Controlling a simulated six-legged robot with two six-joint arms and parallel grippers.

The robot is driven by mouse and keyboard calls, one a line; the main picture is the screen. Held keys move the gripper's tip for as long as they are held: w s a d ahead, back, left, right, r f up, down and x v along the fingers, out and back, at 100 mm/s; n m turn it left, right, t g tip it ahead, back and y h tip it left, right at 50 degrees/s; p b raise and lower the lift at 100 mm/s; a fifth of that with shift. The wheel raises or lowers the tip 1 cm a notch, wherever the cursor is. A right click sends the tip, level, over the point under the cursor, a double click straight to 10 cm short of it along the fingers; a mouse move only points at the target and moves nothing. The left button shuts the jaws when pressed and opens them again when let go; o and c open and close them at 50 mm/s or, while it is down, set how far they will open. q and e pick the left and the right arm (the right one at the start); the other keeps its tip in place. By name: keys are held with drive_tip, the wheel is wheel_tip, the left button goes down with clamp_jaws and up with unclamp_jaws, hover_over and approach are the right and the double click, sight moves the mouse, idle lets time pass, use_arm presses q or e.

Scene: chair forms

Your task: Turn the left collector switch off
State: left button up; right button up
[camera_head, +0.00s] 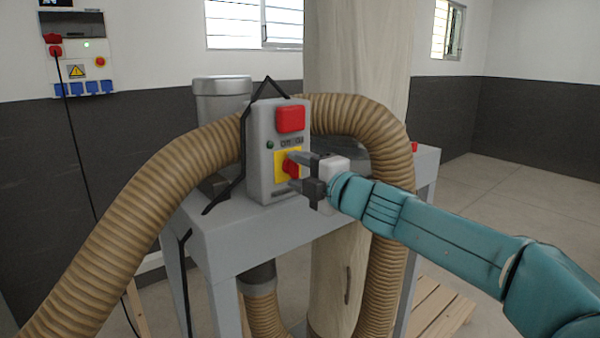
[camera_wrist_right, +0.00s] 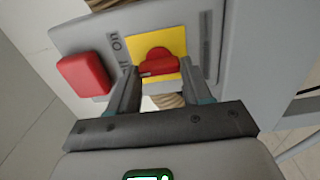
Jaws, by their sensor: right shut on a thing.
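The collector switch is a grey box (camera_head: 262,160) standing on a grey metal stand. It has a red block (camera_head: 290,119) near its top and a red knob (camera_head: 289,169) on a yellow plate (camera_head: 281,157) lower down. My right gripper (camera_head: 296,172) reaches in from the right with its fingers around the red knob. In the right wrist view, the knob (camera_wrist_right: 158,62) sits between the fingertips of the gripper (camera_wrist_right: 157,75), shut on it. Lettering beside the plate includes "on". My left gripper is not in view.
Thick ribbed tan hoses (camera_head: 150,200) arch around the box on both sides. A pale dust bag (camera_head: 355,50) rises behind it. A wall panel (camera_head: 78,50) with sockets hangs at the back left. Open floor (camera_head: 530,170) lies to the right.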

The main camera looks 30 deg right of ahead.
drive_tip(key=shift+f, duration=0.15)
idle(0.3)
drive_tip(key=o, duration=0.9)
drive_tip(key=shift+o, duration=0.8)
drive_tip(key=shift+s, duration=0.1)
drive_tip(key=s+d, duration=0.1)
drive_tip(key=s, duration=1.5)
drive_tip(key=shift+s+d, duration=0.1)
drive_tip(key=shift+s, duration=0.05)
